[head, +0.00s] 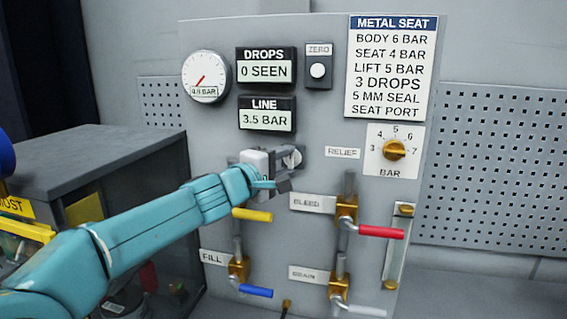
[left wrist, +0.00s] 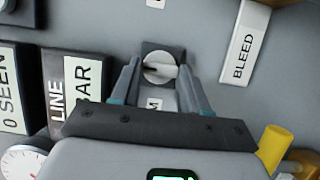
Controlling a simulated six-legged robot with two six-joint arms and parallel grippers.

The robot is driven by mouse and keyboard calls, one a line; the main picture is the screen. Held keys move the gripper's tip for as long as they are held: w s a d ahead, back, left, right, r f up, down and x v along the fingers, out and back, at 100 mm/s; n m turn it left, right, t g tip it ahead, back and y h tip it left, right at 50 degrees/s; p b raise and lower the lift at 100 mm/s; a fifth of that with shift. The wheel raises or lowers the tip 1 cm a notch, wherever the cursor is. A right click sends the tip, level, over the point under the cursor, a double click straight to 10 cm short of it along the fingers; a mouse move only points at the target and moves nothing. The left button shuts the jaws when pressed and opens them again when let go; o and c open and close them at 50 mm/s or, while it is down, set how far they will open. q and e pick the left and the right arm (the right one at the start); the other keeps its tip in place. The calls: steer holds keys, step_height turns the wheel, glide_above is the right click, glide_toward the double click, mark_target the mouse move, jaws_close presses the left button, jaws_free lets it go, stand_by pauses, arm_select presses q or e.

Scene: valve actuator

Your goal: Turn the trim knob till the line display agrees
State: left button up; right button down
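The trim knob (left wrist: 160,69) is a round pale knob on a dark square plate in the left wrist view, with a partly hidden label ending in M. In the head view the knob (head: 292,158) shows just beyond my left gripper (head: 282,172). In the left wrist view the two fingers of my left gripper (left wrist: 160,72) stand apart on either side of the knob; I cannot tell whether they touch it. The line display (head: 267,119) reads 3.5 BAR. The sign (head: 391,68) lists body 6, seat 4 and lift 5 bar. My right gripper is not in view.
The drops display (head: 266,71) reads 0 SEEN, beside a dial gauge (head: 206,77) and a zero button (head: 318,70). A brass relief knob (head: 394,150) sits at right. Below my gripper are yellow (head: 252,215), red (head: 381,232) and blue (head: 256,291) lever handles.

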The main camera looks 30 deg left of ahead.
arm_select(q)
steer(key=shift+r, duration=0.15)
steer(key=m+p, duration=0.1)
steer(key=m+g+p, duration=0.1)
steer(key=p, duration=0.1)
steer(key=shift+r+y, duration=0.3)
steer(key=m+p, duration=0.2)
steer(key=shift+g+p, duration=0.3)
steer(key=shift+p, duration=0.05)
steer(key=shift+m+y+p, duration=0.3)
steer(key=shift+m+p, duration=0.05)
steer(key=shift+m, duration=0.15)
steer(key=shift+f, duration=0.1)
